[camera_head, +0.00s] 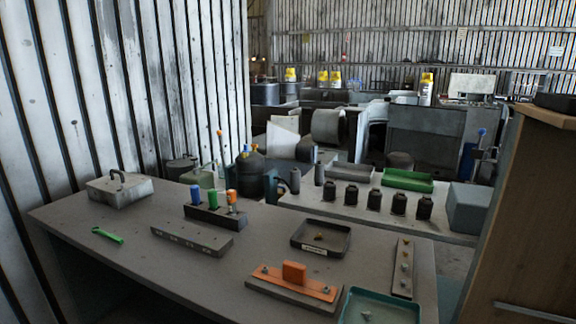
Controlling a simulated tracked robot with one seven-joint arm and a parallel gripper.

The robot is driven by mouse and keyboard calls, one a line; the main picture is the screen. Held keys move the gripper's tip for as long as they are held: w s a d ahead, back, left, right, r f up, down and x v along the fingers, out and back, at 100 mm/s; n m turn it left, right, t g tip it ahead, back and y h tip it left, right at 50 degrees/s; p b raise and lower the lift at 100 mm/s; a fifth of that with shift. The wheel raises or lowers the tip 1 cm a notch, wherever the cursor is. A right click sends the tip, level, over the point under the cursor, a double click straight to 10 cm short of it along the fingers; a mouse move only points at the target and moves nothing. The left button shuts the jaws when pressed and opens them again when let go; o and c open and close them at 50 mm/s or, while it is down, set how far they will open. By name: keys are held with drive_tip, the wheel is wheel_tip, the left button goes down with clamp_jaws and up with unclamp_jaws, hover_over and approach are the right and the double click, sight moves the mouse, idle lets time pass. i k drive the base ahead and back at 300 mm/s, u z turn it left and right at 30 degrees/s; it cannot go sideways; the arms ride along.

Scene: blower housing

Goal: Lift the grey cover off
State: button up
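The grey cover (122,190) sits at the far left end of the workbench. It is a low, box-shaped, worn grey piece with a dark arched handle (117,174) on top. Whatever is beneath the cover is hidden. My gripper is not in this view, so I cannot see where it is relative to the cover.
On the workbench (140,232) are a green tool (107,235), a grey bar (192,241), a rack (214,216) with coloured-handled tools, an orange part (293,275), a black tray (320,238) and a teal tray (380,308). A corrugated wall (90,100) rises behind the cover.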

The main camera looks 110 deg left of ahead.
sight(110, 182)
drive_tip(key=u, duration=0.35)
drive_tip(key=i, duration=0.15)
drive_tip(key=u, duration=2.6)
drive_tip(key=i, duration=0.1)
drive_tip(key=u, duration=1.5)
drive_tip(key=k, duration=0.75)
drive_tip(key=u, duration=0.15)
drive_tip(key=i, duration=0.55)
